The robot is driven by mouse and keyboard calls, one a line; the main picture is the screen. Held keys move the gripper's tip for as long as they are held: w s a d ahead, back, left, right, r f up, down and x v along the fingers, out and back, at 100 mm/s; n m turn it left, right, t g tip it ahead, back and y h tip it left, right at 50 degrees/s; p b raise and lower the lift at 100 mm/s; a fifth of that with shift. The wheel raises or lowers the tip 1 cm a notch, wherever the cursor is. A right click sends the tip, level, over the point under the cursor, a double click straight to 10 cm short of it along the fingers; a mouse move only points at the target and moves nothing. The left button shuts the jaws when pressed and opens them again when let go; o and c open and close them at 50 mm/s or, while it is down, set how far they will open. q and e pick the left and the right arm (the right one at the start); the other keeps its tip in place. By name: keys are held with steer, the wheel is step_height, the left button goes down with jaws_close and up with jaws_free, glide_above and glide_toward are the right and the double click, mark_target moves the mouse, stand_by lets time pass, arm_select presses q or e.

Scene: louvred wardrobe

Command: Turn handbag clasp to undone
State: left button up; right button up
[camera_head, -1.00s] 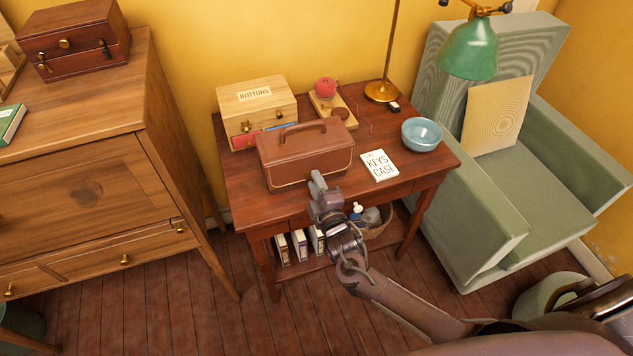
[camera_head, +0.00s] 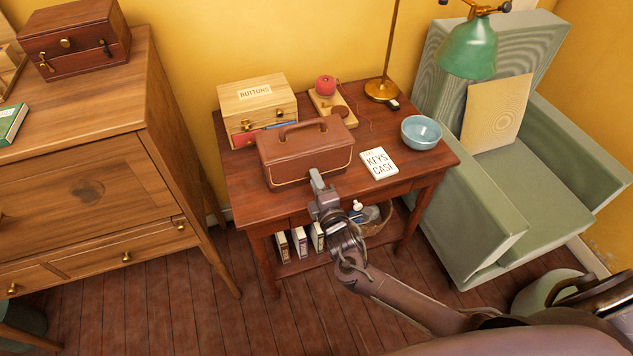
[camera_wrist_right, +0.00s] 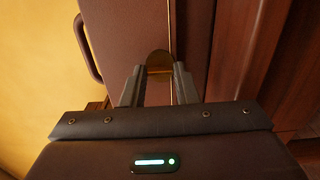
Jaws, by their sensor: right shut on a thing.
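The brown leather handbag (camera_head: 304,152) stands upright on the red-brown side table (camera_head: 245,188), its curved handle up. In the right wrist view the handbag (camera_wrist_right: 130,35) fills the upper middle. Its rounded brass clasp (camera_wrist_right: 159,60) sits on the seam between my right gripper's fingertips (camera_wrist_right: 159,72). In the head view my right gripper (camera_head: 317,180) is at the front of the bag and hides the clasp there. It is shut on the clasp. How far the clasp is turned I cannot tell. My left gripper is not in view.
A wooden buttons box (camera_head: 257,108) stands behind the bag. A white book (camera_head: 379,163) and a blue bowl (camera_head: 421,132) lie to its right. A green lamp (camera_head: 468,50) overhangs the green armchair (camera_head: 545,150). A wooden dresser (camera_head: 90,170) stands at left.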

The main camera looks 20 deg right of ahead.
steer(key=o, duration=1)
steer(key=s, duration=0.7)
steer(key=shift+s, duration=0.4)
steer(key=shift+d, duration=0.1)
steer(key=s+d+f+m+g+h, duration=0.1)
steer(key=s+d+f+m+g, duration=0.15)
steer(key=s+f, duration=0.45)
steer(key=s+d+f+m+g, duration=0.2)
steer(key=f+m+g, duration=0.1)
steer(key=f, duration=0.8)
steer(key=s+d+f+m+g+h, duration=0.1)
steer(key=s+d+f+m+g, duration=0.15)
steer(key=s+f, duration=0.45)
steer(key=s+f+m+g, duration=0.2)
steer(key=s+f, duration=0.3)
steer(key=s, duration=0.3)
steer(key=s+a+f+m+g+y, duration=0.1)
steer(key=s+f+m+g, duration=0.2)
steer(key=s, duration=0.5)
steer(key=s+f+m+g, duration=0.3)
steer(key=s+f, duration=0.3)
steer(key=s, duration=0.3)
steer(key=shift+a+f+g, duration=0.25)
steer(key=shift+f+g, duration=0.05)
steer(key=shift+g, duration=0.2)
